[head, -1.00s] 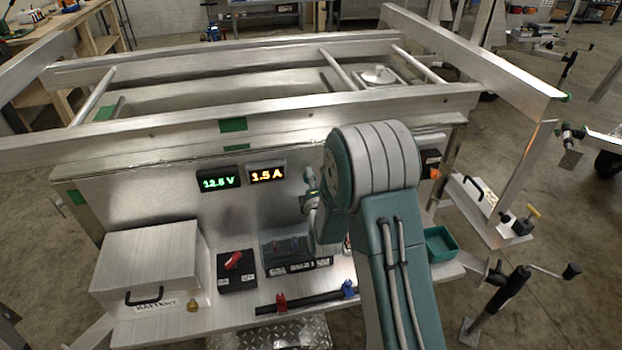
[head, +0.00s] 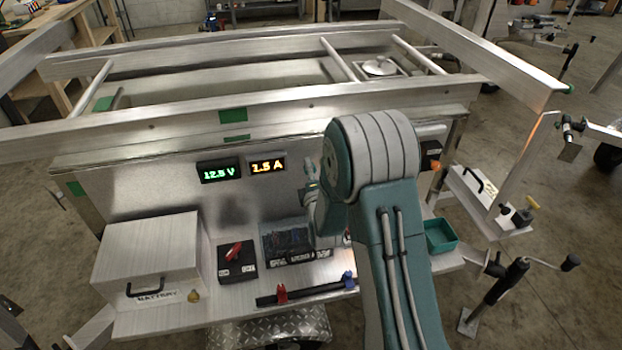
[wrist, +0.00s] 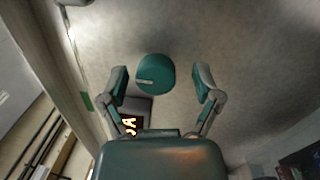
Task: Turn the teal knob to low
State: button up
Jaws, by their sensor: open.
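The teal knob (wrist: 156,74) shows in the wrist view as a round teal disc with a pale pointer line toward its left side. My gripper (wrist: 161,84) is open, with one finger to the left of the knob and one to the right. Both fingers appear apart from the knob, with a gap on each side. In the head view my arm hides the knob and most of the gripper.
The panel carries a green 12.5 V display (head: 220,170) and an orange 1.5 A display (head: 268,165). Below stand a battery box (head: 150,250), a red-handled switch (head: 236,262) and a black bar with red and blue clips (head: 308,291). A teal tray (head: 440,236) lies right of my arm.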

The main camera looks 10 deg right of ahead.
jog(key=s+f, duration=0.1)
jog(key=s, duration=1)
jog(key=shift+s+a, duration=0.35)
jog(key=shift+a, duration=0.05)
jog(key=s+r+m+g+y, duration=0.1)
jog(key=s+r+m+g, duration=0.3)
jog(key=r+m+g, duration=0.45)
jog(key=s+r+m+g, duration=0.2)
jog(key=s+r+m, duration=0.2)
jog(key=s, duration=0.6)
jog(key=s+r+m+g, duration=0.3)
jog(key=s+m, duration=0.4)
jog(key=s, duration=0.3)
jog(key=shift+s+d+r, duration=0.35)
jog(key=shift+d+r, duration=0.05)
jog(key=shift+r, duration=0.05)
